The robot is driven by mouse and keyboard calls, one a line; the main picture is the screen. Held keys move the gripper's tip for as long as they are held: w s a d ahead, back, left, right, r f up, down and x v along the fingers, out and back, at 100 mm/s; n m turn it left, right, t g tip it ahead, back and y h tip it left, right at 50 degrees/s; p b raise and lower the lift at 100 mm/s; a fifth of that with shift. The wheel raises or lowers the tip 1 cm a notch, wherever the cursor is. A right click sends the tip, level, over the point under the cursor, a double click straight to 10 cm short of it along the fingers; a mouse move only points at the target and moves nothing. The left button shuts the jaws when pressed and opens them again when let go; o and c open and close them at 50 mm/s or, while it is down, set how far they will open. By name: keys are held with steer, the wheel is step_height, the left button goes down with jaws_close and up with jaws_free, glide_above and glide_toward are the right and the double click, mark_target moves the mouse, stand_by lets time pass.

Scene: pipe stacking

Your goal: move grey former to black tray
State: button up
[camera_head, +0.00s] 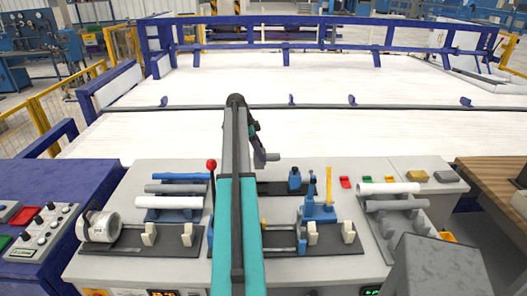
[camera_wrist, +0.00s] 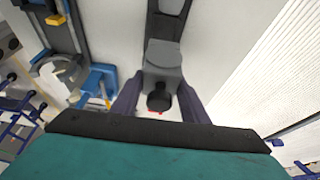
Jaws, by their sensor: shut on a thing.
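My gripper (camera_wrist: 160,101) shows in the wrist view, with its two dark fingers closed on either side of the grey former (camera_wrist: 163,62). The former is a grey block with a dark round end between the fingers. In the head view the grey former (camera_head: 264,157) shows as a small grey piece held just beyond the bench's back edge area, right of my arm. A black tray (camera_head: 272,188) lies flat on the bench below and nearer than it, partly hidden by my arm. A black frame, likely the same tray, shows at the top of the wrist view (camera_wrist: 151,25).
A blue vise (camera_head: 319,211) and a small blue tool (camera_head: 294,179) stand right of the arm. Pipes on racks lie at left (camera_head: 178,189) and right (camera_head: 389,188). A red-knobbed lever (camera_head: 211,165) rises close left of the arm. A white fenced bed (camera_head: 310,134) lies behind the bench.

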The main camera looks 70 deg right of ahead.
mark_target(263, 168)
steer(key=shift+s+d, duration=0.3)
steer(key=shift+s, duration=0.3)
steer(key=shift+f, duration=0.2)
steer(key=shift+f+b, duration=1.4)
steer(key=shift+f, duration=2.85)
steer(key=shift+f+b, duration=1)
steer(key=shift+f, duration=0.8)
steer(key=o, duration=1.5)
steer(key=shift+f, duration=0.1)
